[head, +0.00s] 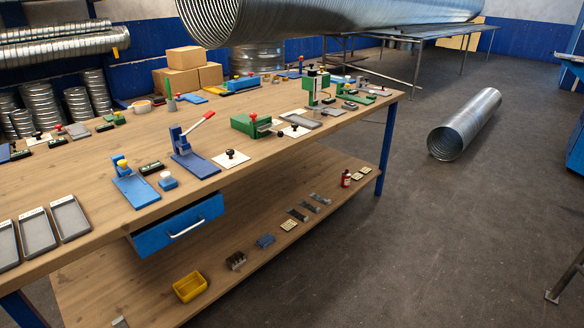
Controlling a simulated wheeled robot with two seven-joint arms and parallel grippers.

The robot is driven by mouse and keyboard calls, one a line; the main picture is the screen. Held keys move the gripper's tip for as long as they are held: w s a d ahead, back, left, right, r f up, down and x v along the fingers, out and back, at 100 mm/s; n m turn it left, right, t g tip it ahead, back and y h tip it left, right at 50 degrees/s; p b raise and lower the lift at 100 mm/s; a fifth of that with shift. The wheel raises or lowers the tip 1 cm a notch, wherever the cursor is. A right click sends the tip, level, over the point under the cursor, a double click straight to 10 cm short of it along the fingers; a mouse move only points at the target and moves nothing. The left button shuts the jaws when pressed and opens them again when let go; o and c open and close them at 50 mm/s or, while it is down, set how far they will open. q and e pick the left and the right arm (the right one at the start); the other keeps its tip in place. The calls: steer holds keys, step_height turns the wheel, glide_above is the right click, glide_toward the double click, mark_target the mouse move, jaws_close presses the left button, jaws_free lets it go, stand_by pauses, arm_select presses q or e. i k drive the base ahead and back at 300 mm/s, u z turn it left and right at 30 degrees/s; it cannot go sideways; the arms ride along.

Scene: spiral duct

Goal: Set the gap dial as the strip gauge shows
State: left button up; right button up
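I cannot pick out the gap dial or the strip gauge for certain at this size. Several small devices stand on the wooden workbench (90,205). A blue device with a yellow knob (133,184) stands near the front, beside a blue lever device with a red handle (195,152). A green block device with a red top (251,125) is further right. A taller green device (318,89) stands near the right end. White plates with black knobs lie among them, one of them in front (231,158). Neither of my grippers is in view.
Grey trays (69,218) lie at the bench's left front. A blue drawer (178,225) hangs under the top. The lower shelf holds a yellow bin (189,287) and small parts. A spiral duct (465,124) lies on the floor at right. The floor in front is clear.

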mark_target(230, 152)
steer(key=u, duration=0.65)
steer(key=i, duration=0.45)
steer(key=u, duration=0.65)
steer(key=i, duration=0.85)
steer(key=z, duration=0.15)
